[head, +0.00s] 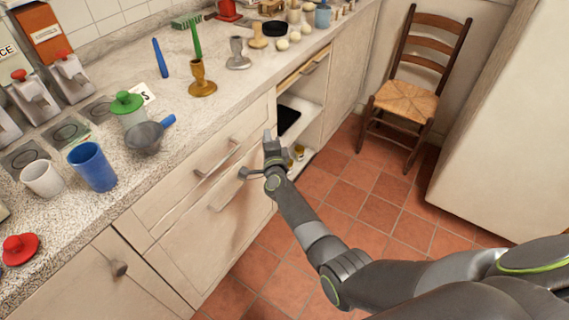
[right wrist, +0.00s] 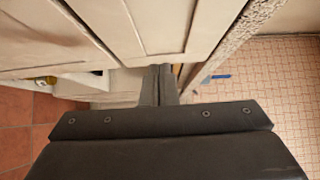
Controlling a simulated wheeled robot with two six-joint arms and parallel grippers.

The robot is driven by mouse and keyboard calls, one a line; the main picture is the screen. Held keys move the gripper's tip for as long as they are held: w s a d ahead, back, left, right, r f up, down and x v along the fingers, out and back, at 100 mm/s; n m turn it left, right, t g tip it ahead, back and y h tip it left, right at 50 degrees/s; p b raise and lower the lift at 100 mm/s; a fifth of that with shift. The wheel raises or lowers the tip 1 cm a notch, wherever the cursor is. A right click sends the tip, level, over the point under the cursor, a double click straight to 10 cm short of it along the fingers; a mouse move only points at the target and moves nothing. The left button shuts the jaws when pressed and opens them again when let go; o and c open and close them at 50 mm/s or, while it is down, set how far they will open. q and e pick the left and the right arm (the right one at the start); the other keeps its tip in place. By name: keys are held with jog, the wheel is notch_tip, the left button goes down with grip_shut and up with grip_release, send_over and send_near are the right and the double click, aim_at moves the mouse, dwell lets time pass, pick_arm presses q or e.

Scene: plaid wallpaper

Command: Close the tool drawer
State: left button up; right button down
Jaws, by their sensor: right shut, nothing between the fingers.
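The cabinet under the counter has an upper drawer front (head: 200,172) and a deeper front (head: 215,230) below it, both with bar handles; they look flush with the cabinet. Further along, above an open shelf, another drawer (head: 304,72) with a handle shows a strip of tan wood along its top, so it may stand slightly open. I cannot tell which is the tool drawer. My right gripper (head: 268,138) is shut and empty in front of the cabinet, near the shelf opening. Its closed fingers (right wrist: 158,86) show near the fronts in the right wrist view; contact is unclear. My left gripper is out of view.
The speckled counter (head: 170,108) holds cups, a strainer, candlesticks and several small items. The open shelf (head: 303,112) holds a dark object. A wooden chair (head: 405,95) stands at the back. The tiled floor (head: 360,190) between cabinet and white unit (head: 500,150) is free.

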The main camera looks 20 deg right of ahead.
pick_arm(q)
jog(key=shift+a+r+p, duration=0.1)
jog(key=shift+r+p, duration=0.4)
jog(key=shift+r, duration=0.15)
pick_arm(e)
jog(key=s+a, duration=0.1)
jog(key=s, duration=0.8)
jog(key=shift+s, duration=0.3)
